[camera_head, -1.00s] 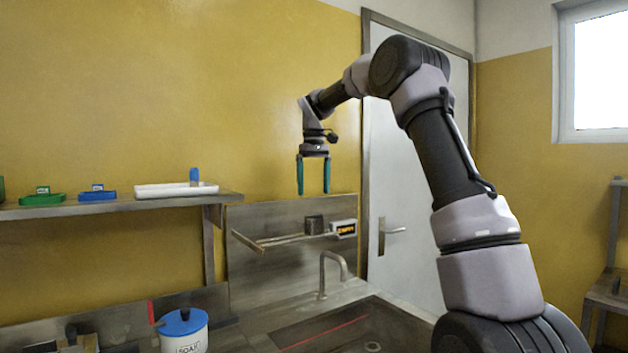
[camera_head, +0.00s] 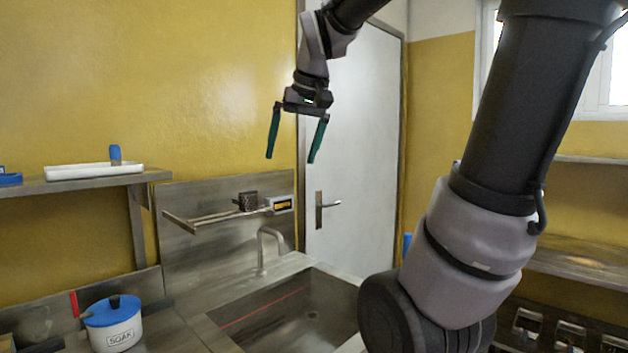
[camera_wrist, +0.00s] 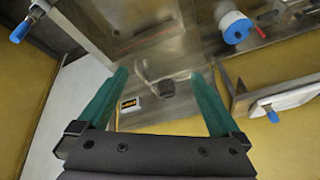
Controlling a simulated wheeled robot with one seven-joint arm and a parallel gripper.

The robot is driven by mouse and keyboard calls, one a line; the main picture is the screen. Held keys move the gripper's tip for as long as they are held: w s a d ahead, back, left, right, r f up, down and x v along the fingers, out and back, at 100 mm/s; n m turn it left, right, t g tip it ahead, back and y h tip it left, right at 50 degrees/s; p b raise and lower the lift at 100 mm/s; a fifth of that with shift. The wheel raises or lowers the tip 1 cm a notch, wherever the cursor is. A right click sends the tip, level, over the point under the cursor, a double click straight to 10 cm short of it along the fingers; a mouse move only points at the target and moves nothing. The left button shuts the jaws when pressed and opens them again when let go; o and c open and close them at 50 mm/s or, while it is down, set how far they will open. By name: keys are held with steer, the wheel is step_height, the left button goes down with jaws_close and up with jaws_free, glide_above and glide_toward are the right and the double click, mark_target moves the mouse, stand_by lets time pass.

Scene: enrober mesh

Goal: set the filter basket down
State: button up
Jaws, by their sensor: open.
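The filter basket looks to be the small dark mesh cup (camera_head: 248,201) on the wall rack (camera_head: 205,217) above the sink; it also shows in the wrist view (camera_wrist: 168,87), between my fingers but farther off. My gripper (camera_head: 290,160) is open, with its teal fingers spread and nothing between them. It hangs slightly tilted in the air, above and in front of the rack, apart from the basket. In the wrist view my gripper (camera_wrist: 161,73) frames the basket and the rack label.
A label box (camera_head: 279,203) sits at the rack's right end. Below are a tap (camera_head: 262,250) and a sink (camera_head: 285,318). A blue-lidded pot marked SOAK (camera_head: 112,325) stands at the left. A shelf (camera_head: 100,182) bears a white tray (camera_head: 80,172). A door (camera_head: 350,150) is behind.

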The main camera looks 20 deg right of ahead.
steer(key=s+d+f+m+t, duration=0.1)
steer(key=s+f+m+t, duration=0.1)
steer(key=s+f, duration=0.3)
steer(key=s+m, duration=0.1)
steer(key=s, duration=0.2)
steer(key=shift+s+d+f+y, duration=0.15)
steer(key=shift+s+f+y, duration=0.05)
steer(key=shift+f+y, duration=0.1)
